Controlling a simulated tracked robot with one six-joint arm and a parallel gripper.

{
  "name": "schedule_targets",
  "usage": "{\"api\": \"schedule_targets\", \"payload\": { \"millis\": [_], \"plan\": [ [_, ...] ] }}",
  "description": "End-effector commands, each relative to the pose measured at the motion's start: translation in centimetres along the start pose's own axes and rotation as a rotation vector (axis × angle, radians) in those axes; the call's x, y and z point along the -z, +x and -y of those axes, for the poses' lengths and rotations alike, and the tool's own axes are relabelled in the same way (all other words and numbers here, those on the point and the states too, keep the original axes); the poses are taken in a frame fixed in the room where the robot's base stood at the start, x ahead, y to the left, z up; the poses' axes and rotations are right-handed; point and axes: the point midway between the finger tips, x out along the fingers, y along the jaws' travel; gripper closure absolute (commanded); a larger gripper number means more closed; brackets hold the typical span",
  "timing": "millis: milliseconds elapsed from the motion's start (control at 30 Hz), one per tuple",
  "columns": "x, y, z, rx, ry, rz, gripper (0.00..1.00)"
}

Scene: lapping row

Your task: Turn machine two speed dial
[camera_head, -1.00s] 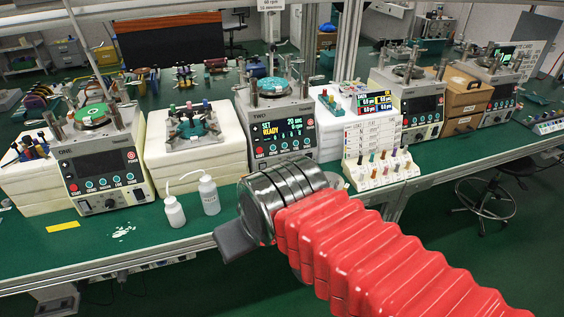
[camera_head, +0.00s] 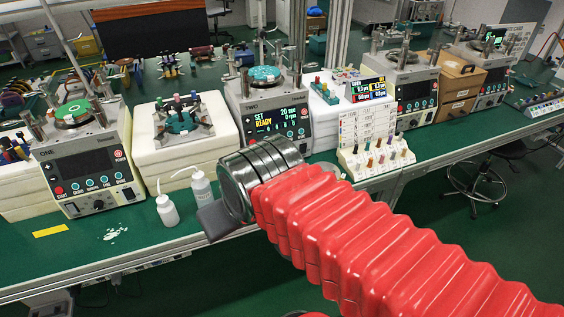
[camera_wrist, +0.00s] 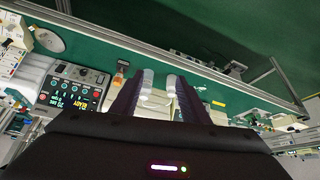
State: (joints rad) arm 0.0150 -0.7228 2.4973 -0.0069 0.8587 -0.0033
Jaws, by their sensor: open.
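Machine two (camera_head: 233,109) stands on the green bench near the middle of the head view, its display reading SET READY, 20 and 0 rpm. My red-sleeved arm covers the area in front of its lower front there. In the wrist view it appears inverted at the left (camera_wrist: 72,95), with a row of buttons and a dark speed dial (camera_wrist: 83,72) on the panel. My gripper (camera_wrist: 160,84) is open, its two dark fingers apart, to the right of the dial in that view and not touching it. In the head view only a dark grey part of my gripper (camera_head: 219,221) shows.
Two white squeeze bottles (camera_head: 167,212) stand close beside my gripper in the head view. Machine one (camera_head: 84,166) is to the left, with a fixture on white blocks (camera_head: 185,150) between. A rack of coloured pegs (camera_head: 376,165) stands right of machine two. The bench's front edge runs below.

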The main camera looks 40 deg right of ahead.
Motion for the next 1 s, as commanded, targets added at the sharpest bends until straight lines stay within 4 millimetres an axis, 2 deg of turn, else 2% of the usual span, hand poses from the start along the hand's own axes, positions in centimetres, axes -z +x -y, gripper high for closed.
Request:
{"api": "schedule_targets", "payload": {
  "millis": [167,400,600,800,1000],
  "plan": [
    [2.5,2.5,-1.6,-0.04,0.018,-0.041,0.59],
    [6.6,7.1,-5.9,-0.113,0.036,-0.129,0.59],
    [9.1,10.9,-9.8,-0.167,0.041,-0.2,0.59],
    [10.7,14.6,-13.8,-0.212,0.044,-0.27,0.59],
    [11.4,18.1,-17.8,-0.258,0.044,-0.339,0.59]
  ]
}}
